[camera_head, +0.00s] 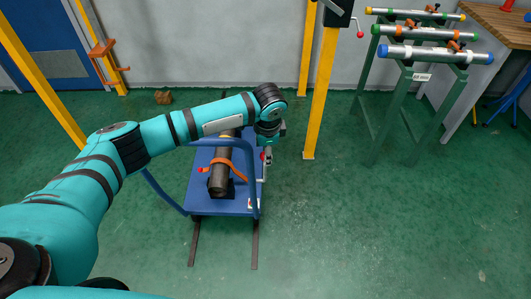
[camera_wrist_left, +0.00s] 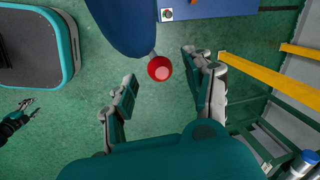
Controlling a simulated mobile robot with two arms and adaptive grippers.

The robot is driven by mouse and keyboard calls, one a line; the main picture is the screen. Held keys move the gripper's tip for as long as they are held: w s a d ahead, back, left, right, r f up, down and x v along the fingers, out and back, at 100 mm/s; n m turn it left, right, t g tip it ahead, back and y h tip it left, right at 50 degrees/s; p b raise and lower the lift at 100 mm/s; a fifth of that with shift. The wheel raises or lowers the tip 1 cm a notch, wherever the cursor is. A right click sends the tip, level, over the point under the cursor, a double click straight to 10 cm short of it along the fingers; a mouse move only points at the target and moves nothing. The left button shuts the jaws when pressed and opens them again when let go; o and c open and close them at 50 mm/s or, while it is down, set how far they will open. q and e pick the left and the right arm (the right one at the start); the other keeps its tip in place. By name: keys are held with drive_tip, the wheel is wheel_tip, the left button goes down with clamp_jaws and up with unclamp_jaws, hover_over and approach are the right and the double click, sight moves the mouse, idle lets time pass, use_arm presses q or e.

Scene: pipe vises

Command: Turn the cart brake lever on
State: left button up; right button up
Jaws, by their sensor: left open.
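The blue cart (camera_head: 225,207) stands on the green floor with a dark pipe and an orange strap on it. At its right side is the brake lever (camera_head: 264,170), a thin pale bar near a red knob. In the left wrist view the red knob (camera_wrist_left: 159,68) shows end-on, between and slightly beyond the finger tips. My left gripper (camera_head: 268,147) is at the cart's right edge, close above the lever. In the left wrist view its fingers (camera_wrist_left: 163,90) are spread apart and hold nothing. My right gripper (camera_wrist_left: 30,108) shows small at the left edge there, its fingers unclear.
A yellow post (camera_head: 320,95) stands just right of the cart. A green rack (camera_head: 405,105) with several pipes is further right, beside a wooden bench (camera_head: 500,25). A blue handrail (camera_head: 250,165) crosses the cart's near end. The floor at front right is clear.

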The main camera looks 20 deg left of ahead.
sight(265, 168)
use_arm(q)
drive_tip(key=shift+w+f, duration=0.15)
drive_tip(key=shift+f, duration=1)
clamp_jaws()
